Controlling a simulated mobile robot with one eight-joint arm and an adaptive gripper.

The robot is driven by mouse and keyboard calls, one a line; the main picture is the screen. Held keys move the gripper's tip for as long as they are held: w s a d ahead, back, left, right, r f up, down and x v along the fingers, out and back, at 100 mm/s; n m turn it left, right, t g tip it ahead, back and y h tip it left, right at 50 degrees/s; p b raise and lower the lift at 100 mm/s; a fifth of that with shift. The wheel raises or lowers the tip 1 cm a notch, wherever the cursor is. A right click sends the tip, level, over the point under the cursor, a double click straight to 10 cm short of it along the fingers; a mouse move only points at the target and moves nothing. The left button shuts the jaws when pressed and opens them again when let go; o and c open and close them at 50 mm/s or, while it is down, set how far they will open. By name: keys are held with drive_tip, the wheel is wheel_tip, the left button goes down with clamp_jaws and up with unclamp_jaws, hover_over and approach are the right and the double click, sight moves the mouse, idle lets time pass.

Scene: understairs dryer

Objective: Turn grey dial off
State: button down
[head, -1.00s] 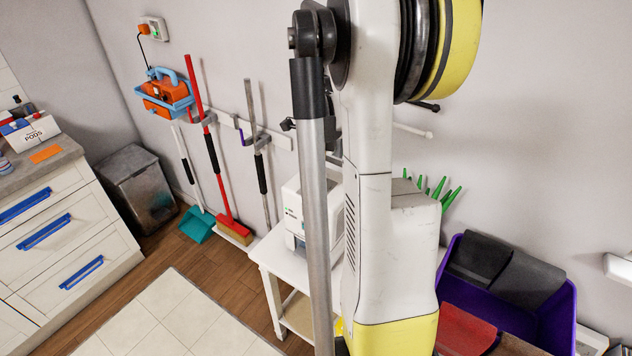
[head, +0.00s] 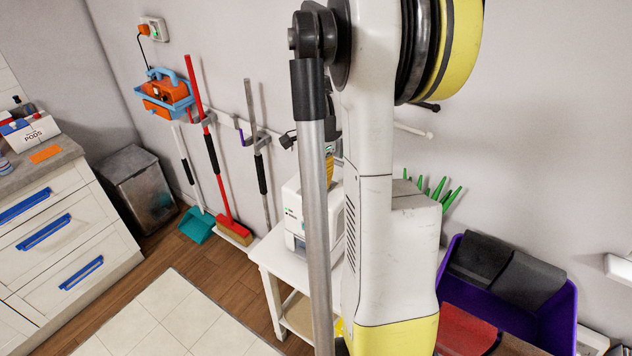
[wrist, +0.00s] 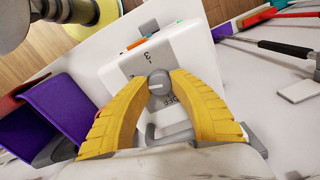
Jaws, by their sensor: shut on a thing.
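The grey dial (wrist: 159,82) sits on the panel of a white appliance (wrist: 185,50) in the wrist view, with a pale mark across it. The dark letters "OFF" show on the panel beside the dial, partly covered by a finger. My gripper (wrist: 160,76) has its two curved yellow fingers shut on the dial, one on each side. In the head view the white appliance (head: 293,215) stands on a small white table (head: 262,254). One yellow finger shows above it; my arm hides the dial and most of the gripper.
A purple bin (head: 560,310) with dark and red contents is at the right. Green prongs (head: 440,188) stand out near the wall. Brooms, including a red one (head: 205,125), hang left of the appliance. The tiled floor (head: 170,315) is clear.

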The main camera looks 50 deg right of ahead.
drive_tip(key=n, duration=0.5)
drive_tip(key=shift+n, duration=0.3)
drive_tip(key=n, duration=1)
drive_tip(key=shift+n, duration=2.6)
drive_tip(key=c, duration=1.1)
unclamp_jaws()
drive_tip(key=shift+o, duration=0.2)
